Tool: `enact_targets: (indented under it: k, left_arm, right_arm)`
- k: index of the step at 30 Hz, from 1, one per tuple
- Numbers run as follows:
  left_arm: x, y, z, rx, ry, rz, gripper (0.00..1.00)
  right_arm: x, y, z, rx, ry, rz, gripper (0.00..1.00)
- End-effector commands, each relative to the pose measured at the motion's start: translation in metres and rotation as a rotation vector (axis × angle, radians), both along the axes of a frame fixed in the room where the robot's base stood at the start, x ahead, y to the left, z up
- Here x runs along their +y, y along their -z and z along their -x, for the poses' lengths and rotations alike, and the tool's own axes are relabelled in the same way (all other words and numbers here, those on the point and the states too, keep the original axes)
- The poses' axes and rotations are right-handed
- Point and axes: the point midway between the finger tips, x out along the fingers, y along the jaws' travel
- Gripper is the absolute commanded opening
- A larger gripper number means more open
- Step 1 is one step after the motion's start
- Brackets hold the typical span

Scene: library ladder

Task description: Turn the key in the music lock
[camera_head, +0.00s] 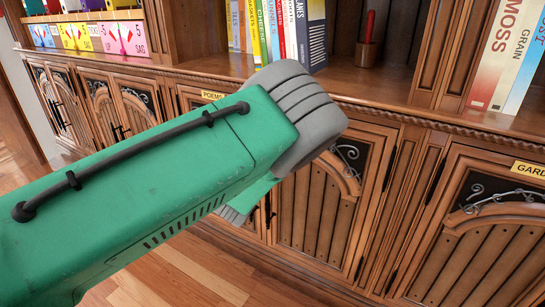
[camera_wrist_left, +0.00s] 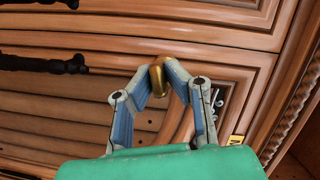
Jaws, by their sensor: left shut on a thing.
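In the left wrist view, my left gripper (camera_wrist_left: 157,70) is shut, its two fingertips on a small gold-coloured piece (camera_wrist_left: 158,88) that looks like the key. The piece stands in front of a brown wooden cabinet door (camera_wrist_left: 60,105). The lock is not clearly visible, so I cannot tell how far the key is turned. In the head view, my green left forearm crosses from the lower left and hides the fingers, the key and the lock. My right gripper is in neither view.
Carved wooden cabinet doors (camera_head: 330,215) line the wall, with a yellow label (camera_head: 213,95) beside my arm. Above is a ledge (camera_head: 400,92) with books (camera_head: 290,35) and a red candle in a holder (camera_head: 367,53). Black handles (camera_wrist_left: 42,63) show at left. Wooden floor is clear below.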

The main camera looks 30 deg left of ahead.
Motion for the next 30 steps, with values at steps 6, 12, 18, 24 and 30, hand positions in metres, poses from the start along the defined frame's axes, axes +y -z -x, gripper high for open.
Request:
enact_targets:
  k: [6,12,18,24,30]
  left_arm:
    - [0.000,0.002,0.001,0.004,-0.001,-0.040,0.00]
    - [0.000,0.002,0.001,0.004,-0.001,-0.038,0.00]
    - [0.000,0.003,0.001,0.002,-0.001,-0.098,0.00]
    - [0.001,0.003,0.001,-0.001,0.000,-0.248,0.00]
    - [0.001,0.001,0.001,-0.002,-0.001,-0.302,0.00]
  right_arm:
    - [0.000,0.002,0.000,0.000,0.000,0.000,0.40]
    - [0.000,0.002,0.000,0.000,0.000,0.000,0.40]
    - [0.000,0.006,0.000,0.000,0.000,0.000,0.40]
    - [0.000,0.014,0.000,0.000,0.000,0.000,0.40]
    - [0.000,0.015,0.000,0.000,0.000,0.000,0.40]
